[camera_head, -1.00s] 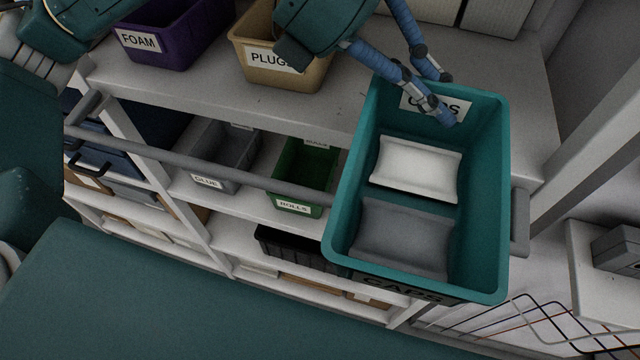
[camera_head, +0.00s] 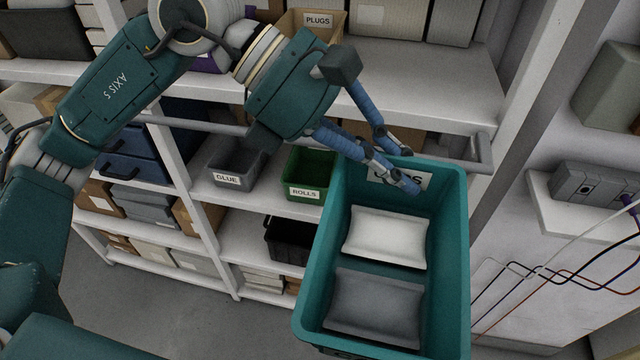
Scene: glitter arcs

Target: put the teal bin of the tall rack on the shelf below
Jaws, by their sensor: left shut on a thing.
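The teal bin (camera_head: 452,260) hangs in front of the rack, tilted toward me, with a white pack and a grey pack inside. My left gripper (camera_head: 402,175) is shut on its far wall, its blue fingers partly covering the label there. The upper shelf (camera_head: 430,85) of the tall rack is behind and above the bin. The shelf below (camera_head: 225,197) holds a grey GLUE bin (camera_head: 237,165) and a green ROLLS bin (camera_head: 306,176). The teal bin hides the part of this shelf right of the green bin. My right gripper is not in view.
A grey rail (camera_head: 205,127) runs along the rack front and ends in a bracket (camera_head: 478,152) at the right. A tan PLUGS bin (camera_head: 315,28) stands on the upper shelf. A black bin (camera_head: 284,240) sits lower. Cables (camera_head: 545,275) hang at the right.

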